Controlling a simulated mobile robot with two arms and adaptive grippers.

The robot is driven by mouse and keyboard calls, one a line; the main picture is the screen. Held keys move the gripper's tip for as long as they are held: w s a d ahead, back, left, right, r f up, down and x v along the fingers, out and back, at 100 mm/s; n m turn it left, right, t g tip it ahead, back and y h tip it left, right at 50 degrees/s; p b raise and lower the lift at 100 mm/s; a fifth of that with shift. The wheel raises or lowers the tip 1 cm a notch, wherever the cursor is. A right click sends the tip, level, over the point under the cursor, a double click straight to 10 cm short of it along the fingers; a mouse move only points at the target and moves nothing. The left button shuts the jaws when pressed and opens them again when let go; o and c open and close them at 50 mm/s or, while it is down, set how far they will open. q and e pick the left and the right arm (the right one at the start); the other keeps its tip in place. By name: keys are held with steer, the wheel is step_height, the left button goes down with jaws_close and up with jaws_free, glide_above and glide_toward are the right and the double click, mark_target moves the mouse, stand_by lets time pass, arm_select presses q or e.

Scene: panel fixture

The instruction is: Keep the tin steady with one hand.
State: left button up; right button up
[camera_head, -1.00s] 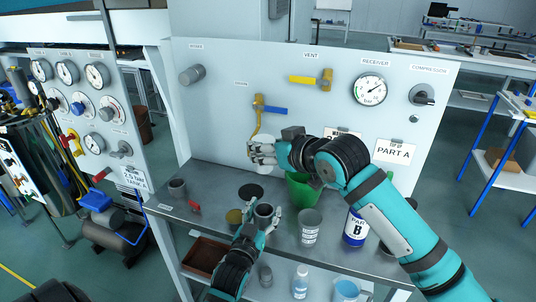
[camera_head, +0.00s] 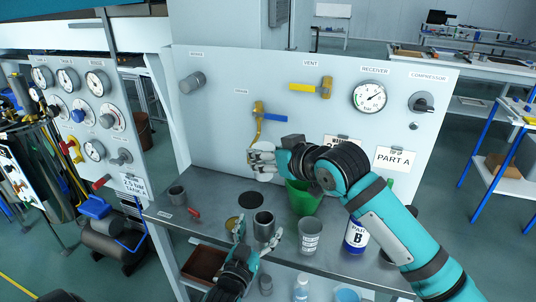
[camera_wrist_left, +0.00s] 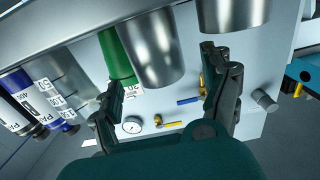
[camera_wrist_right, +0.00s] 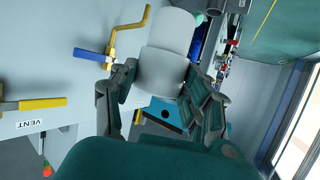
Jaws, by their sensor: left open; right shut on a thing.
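A grey metal tin (camera_head: 264,228) stands upright and open-topped near the front of the steel bench. My left gripper (camera_head: 259,235) is open at the tin's near side, one finger to each side. In the left wrist view the tin (camera_wrist_left: 152,48) shows beyond and between the open fingers (camera_wrist_left: 168,90); contact cannot be told. My right gripper (camera_head: 262,160) is shut on a pale cylinder above the bench, in front of the panel. In the right wrist view this pale cylinder (camera_wrist_right: 163,68) sits between the fingers.
A tin with ochre contents (camera_head: 231,224) stands just left. A dark disc (camera_head: 251,200) lies behind. A green container (camera_head: 303,198), a labelled grey cup (camera_head: 309,240) and a PART B can (camera_head: 355,237) stand to the right. A yellow-handled vent valve (camera_head: 312,87) is on the panel.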

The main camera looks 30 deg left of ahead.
arm_select(q)
steer(key=r+v, duration=0.3)
steer(key=v, duration=1)
